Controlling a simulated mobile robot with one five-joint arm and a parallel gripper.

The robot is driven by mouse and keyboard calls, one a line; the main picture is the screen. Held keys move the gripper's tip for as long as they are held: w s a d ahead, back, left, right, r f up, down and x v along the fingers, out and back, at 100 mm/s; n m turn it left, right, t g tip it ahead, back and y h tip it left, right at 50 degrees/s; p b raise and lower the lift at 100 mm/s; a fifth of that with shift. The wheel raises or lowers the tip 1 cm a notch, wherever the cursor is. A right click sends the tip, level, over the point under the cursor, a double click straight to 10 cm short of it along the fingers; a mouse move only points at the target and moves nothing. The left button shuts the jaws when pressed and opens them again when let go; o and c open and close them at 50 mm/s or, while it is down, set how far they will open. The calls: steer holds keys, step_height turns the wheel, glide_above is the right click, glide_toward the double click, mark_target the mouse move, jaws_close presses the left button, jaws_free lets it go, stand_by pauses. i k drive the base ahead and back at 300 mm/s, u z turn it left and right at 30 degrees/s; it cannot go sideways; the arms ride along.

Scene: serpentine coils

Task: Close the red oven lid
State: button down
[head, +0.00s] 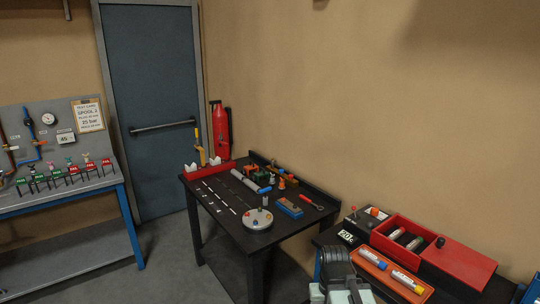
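The red oven (386,226) is an open-topped red box on the dark bench at the lower right. Several rod-like pieces, silvery and dark, lie inside it. Its red lid (458,264) is a flat panel to the right of the opening, leaving the inside exposed. A small dark knob (440,242) shows near the edge between opening and lid. My gripper (341,270) seems to be the dark grey shape at the bottom edge, left of the oven and apart from the lid. Its fingers cannot be made out.
An orange tray (372,262) with capped tubes lies in front of the oven. A dark control box (358,224) with a display stands at its left. A black table (228,200) with tools stands further left, before a blue door (155,110). Floor between the benches is clear.

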mark_target(472, 268)
steer(key=k, duration=0.5)
steer(key=z, duration=2.4)
steer(key=k, duration=1.25)
steer(key=u, duration=0.65)
steer(key=i, duration=1.05)
steer(key=z, duration=0.05)
